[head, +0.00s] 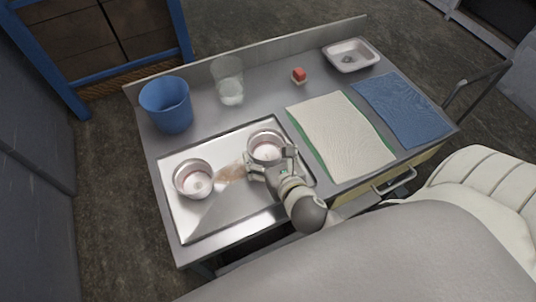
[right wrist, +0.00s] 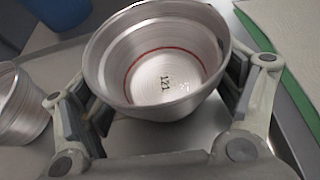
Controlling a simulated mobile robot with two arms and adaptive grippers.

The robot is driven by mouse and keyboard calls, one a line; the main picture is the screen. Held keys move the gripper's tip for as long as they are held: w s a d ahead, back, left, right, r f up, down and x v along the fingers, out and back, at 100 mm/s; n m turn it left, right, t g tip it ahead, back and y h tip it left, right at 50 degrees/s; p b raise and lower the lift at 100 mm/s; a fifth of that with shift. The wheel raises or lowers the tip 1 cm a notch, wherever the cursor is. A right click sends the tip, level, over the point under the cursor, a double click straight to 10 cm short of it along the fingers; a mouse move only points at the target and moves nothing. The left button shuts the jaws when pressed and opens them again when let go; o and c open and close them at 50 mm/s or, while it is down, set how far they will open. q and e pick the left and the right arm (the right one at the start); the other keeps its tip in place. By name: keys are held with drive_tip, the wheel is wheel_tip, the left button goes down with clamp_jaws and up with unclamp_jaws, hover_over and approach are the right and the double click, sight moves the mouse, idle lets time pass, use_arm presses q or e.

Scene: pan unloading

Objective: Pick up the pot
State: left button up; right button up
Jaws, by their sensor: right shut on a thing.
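A round metal pot (head: 267,141) is at the right part of the large metal tray (head: 172,215). My right gripper (head: 270,157) is shut on this pot, its fingers on two opposite sides. In the right wrist view the pot (right wrist: 160,65) sits between the fingers of my right gripper (right wrist: 160,95); a red ring and the marking "121" show inside it. I cannot tell whether its base touches the tray. A second metal pot (head: 193,179) stands on the tray's left part, and shows at the left edge of the wrist view (right wrist: 20,105). My left gripper is out of view.
A brown smear lies on the tray between the pots. A blue bucket (head: 166,104) and a clear glass container (head: 229,80) stand behind. A red-topped block (head: 299,75), a small white basin (head: 350,55), a cream cloth (head: 342,135) and a blue cloth (head: 405,107) lie farther right.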

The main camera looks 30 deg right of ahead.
drive_tip(key=s+d+r+p, duration=0.5)
drive_tip(key=s+d+r, duration=0.1)
drive_tip(key=s+r, duration=0.5)
drive_tip(key=shift+s+d+r, duration=0.15)
drive_tip(key=shift+s, duration=0.45)
idle(0.3)
drive_tip(key=shift+s, duration=0.2)
idle(0.5)
